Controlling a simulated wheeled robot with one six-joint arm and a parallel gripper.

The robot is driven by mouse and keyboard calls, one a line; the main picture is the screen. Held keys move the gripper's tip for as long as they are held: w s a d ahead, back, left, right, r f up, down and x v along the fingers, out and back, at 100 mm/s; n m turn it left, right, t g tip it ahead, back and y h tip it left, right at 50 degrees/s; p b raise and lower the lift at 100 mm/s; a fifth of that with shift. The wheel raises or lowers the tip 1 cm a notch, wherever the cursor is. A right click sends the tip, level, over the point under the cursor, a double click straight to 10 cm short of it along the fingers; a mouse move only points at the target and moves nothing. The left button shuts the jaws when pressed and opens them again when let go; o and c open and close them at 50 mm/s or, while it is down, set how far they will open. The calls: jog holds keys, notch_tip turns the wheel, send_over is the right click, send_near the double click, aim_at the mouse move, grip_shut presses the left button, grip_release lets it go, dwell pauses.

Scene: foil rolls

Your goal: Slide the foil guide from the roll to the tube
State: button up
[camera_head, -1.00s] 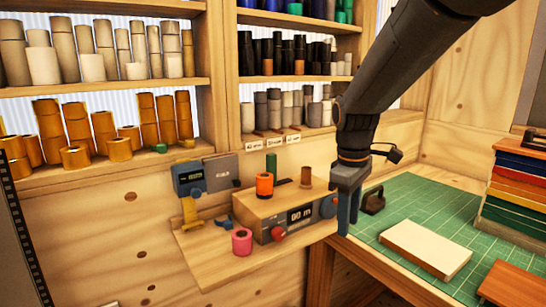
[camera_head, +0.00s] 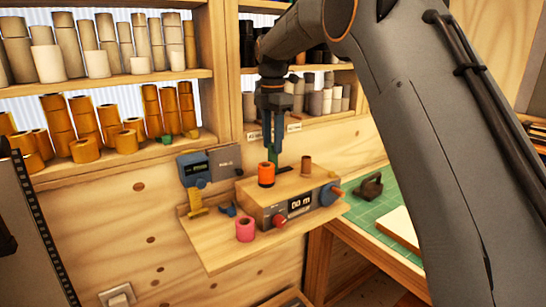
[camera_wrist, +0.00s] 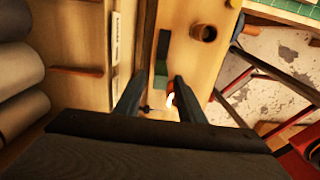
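The green upright block (camera_head: 272,155), which I take to be the foil guide, stands on top of the wooden winding machine, at one end of a dark slot. In the wrist view the green block (camera_wrist: 161,75) shows between and just beyond my fingertips, with the dark slot (camera_wrist: 163,45) running on from it. The orange roll (camera_head: 266,175) stands close beside the block; my finger partly hides it in the wrist view. The brown tube (camera_head: 306,166) stands at the other end, also seen in the wrist view (camera_wrist: 204,32). My gripper (camera_head: 273,140) points down over the block, fingers apart; contact is unclear.
The machine (camera_head: 290,205) has a display and a red knob. A blue-grey device (camera_head: 205,165) is at left. Shelves of rolls rise behind. A green mat (camera_head: 365,222) lies to the right.

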aim_at(273, 157)
jog(key=shift+f+p, duration=0.9)
jog(key=shift+f, duration=1.9)
jog(key=shift+c, duration=0.5)
grip_shut()
